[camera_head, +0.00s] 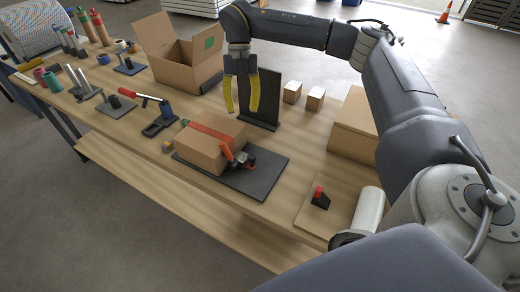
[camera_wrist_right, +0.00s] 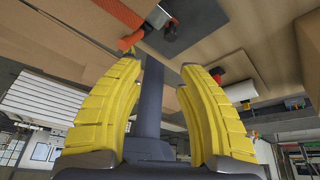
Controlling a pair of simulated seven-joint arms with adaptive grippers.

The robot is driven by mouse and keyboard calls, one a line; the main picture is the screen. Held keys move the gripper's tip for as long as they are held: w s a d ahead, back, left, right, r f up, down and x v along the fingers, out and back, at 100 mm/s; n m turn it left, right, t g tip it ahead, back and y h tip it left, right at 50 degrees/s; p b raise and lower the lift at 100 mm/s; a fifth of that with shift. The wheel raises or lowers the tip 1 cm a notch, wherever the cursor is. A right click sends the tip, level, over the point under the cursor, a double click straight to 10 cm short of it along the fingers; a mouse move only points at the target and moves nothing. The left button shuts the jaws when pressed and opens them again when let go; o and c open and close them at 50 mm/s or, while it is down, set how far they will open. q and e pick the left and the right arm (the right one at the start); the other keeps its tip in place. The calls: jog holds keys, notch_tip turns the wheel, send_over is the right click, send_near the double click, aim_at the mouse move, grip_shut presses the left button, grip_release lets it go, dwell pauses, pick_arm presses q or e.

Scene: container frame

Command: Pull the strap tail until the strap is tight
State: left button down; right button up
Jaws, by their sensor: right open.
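A brown cardboard box (camera_head: 205,155) sits on a black base plate (camera_head: 262,178) on the workbench. A red-orange strap (camera_head: 212,132) runs over the top of the box. A dark buckle with red parts (camera_head: 242,158) is at the box's right side. My right gripper (camera_head: 241,110) has yellow fingers pointing down, open and empty, behind and above the box. The right wrist view shows the strap (camera_wrist_right: 118,12), an orange end (camera_wrist_right: 130,41) and the dark buckle (camera_wrist_right: 180,36) beyond the open fingers, apart from them. I cannot tell for sure which orange piece is the strap tail. My left gripper is out of view.
A black upright panel (camera_head: 268,98) stands right behind the gripper. Two small blocks (camera_head: 292,92), a red-handled tool (camera_head: 150,97) and spools share the wooden bench (camera_head: 190,200).

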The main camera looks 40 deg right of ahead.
jog(key=d, duration=0.2)
send_near(252, 157)
jog(key=shift+m, duration=0.3)
jog(key=x, duration=1)
jog(key=shift+c, duration=0.4)
grip_shut()
